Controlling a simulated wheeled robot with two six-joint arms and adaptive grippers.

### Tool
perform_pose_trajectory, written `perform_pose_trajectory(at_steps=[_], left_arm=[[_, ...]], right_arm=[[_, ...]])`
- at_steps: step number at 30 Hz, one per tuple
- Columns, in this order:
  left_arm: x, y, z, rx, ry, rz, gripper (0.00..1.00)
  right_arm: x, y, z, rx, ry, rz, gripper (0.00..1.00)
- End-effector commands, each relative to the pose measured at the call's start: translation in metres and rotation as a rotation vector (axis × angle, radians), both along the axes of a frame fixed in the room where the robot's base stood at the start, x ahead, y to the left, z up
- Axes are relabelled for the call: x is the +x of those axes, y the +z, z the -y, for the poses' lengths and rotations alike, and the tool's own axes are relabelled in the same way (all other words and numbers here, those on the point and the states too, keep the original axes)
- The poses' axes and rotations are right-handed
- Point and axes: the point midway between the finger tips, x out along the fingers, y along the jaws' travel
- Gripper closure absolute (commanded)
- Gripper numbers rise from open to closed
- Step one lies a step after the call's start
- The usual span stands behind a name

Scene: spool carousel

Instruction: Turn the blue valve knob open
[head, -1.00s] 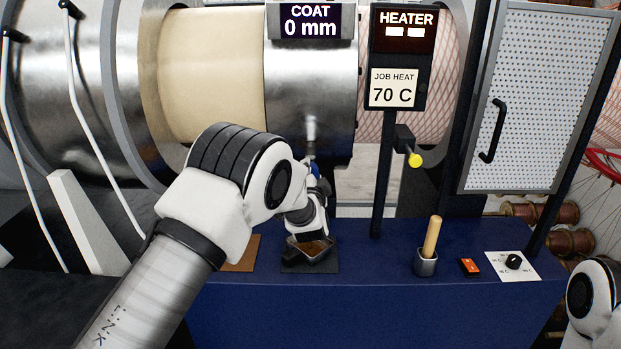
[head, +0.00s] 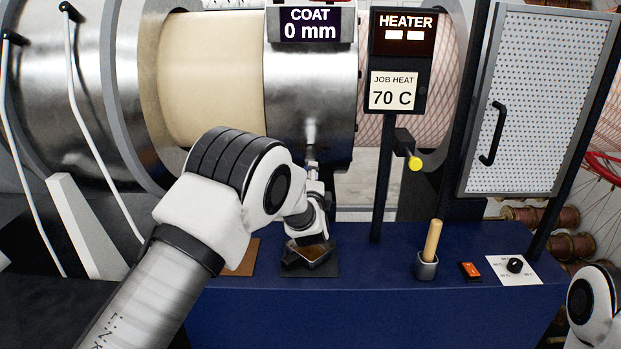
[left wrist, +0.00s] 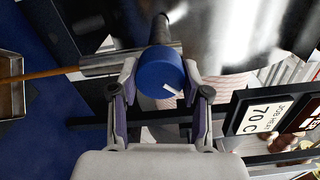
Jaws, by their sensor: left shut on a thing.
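In the left wrist view the round blue valve knob (left wrist: 157,78) with a white mark on its face sits between the two fingers of my left gripper (left wrist: 160,84), which is shut on it. The white mark points to the lower right. A metal spout (left wrist: 105,64) extends left behind the knob. A thin orange-brown streak (left wrist: 50,73) runs from it to a tray (left wrist: 12,85). In the head view my left gripper (head: 312,172) is below the drum, and the knob is hidden there. My right gripper is out of view; only part of its arm shows.
The tray (head: 325,268) with brown contents stands on the blue bench (head: 380,290) below my left wrist. The heater post (head: 383,180) rises behind.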

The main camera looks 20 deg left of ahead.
Motion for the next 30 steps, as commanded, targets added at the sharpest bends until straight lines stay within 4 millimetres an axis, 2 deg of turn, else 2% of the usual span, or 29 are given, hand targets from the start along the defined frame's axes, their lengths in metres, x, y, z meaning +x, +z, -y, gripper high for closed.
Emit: perform_pose_trajectory(at_steps=[15,16,18,26,30], left_arm=[[-0.0003,-0.0022,0.0006,0.023,-0.001,-0.010,0.88],[-0.0003,-0.0022,0.0006,0.023,-0.001,-0.010,0.46],[-0.0004,-0.0020,0.0006,0.023,-0.001,-0.010,0.28],[-0.0003,-0.0012,0.0003,0.022,-0.001,-0.008,0.28],[-0.0101,-0.0010,0.0038,0.022,-0.002,-0.009,0.28]], right_arm=[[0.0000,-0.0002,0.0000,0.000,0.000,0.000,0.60],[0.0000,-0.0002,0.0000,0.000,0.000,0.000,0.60],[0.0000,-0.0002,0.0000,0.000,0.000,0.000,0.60],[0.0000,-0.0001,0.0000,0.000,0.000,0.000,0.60],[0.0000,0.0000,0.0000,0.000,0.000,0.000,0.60]])
